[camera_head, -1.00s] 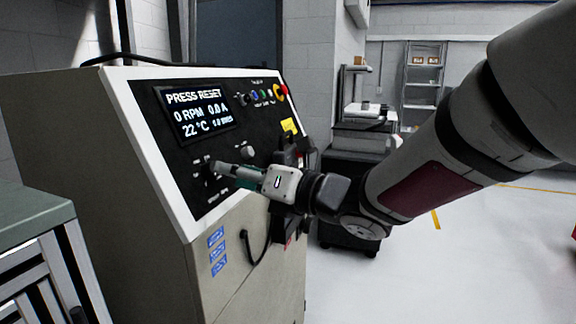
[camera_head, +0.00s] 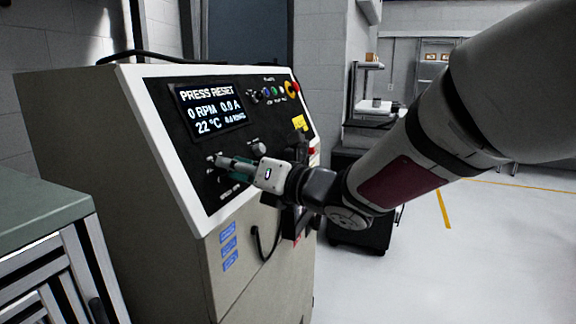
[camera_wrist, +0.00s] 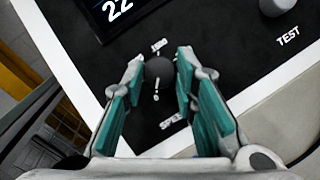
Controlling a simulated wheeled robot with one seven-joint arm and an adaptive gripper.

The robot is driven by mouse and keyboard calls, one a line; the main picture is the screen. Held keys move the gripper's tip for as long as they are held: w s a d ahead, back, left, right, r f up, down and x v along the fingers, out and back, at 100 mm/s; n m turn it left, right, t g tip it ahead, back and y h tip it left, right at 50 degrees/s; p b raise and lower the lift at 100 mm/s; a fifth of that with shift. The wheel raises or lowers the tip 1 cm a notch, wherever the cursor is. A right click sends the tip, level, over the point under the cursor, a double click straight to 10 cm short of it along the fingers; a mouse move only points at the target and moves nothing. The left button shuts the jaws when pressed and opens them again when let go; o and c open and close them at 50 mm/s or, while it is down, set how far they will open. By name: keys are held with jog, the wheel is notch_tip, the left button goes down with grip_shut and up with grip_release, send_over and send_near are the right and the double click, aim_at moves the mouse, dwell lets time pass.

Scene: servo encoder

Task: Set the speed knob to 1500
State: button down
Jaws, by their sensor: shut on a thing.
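The speed knob (camera_wrist: 159,70) is a dark round knob on the black panel, with a partly hidden label starting "SPE" below it in the wrist view. My gripper (camera_wrist: 160,66) has its teal-padded fingers on either side of the knob and is shut on it. The display (camera_head: 208,109) reads PRESS RESET, 0 RPM, 0.0 A and 22 °C. The knob's pointer setting cannot be read.
A grey knob (camera_head: 258,149) sits right of my fingers; a knob labelled TEST (camera_wrist: 275,6) shows in the wrist view. A red button with yellow surround (camera_head: 293,89) is at the panel's upper right. A cabinet (camera_head: 45,215) stands at left; floor at right is clear.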

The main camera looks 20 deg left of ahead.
jog(key=shift+m, duration=0.3)
jog(key=m+h+p, duration=0.3)
jog(key=m+p, duration=0.1)
jog(key=m, duration=0.4)
jog(key=r+m+g+h+p, duration=0.1)
jog(key=m+h+p, duration=0.2)
jog(key=m, duration=0.5)
jog(key=m+g+h+p, duration=0.1)
jog(key=m+h+p, duration=0.2)
jog(key=m+p, duration=0.3)
jog(key=shift+w+a+r+m+h, duration=0.1)
jog(key=shift+a+m+h, duration=0.1)
jog(key=shift+m, duration=0.35)
jog(key=shift+w+a+r+m+h, duration=0.1)
jog(key=shift+a+m+h, duration=0.1)
jog(key=shift+m, duration=0.35)
jog(key=shift+w+d+m+g+b, duration=0.1)
jog(key=shift+m+g+b, duration=1.6)
jog(key=shift+m, duration=0.7)
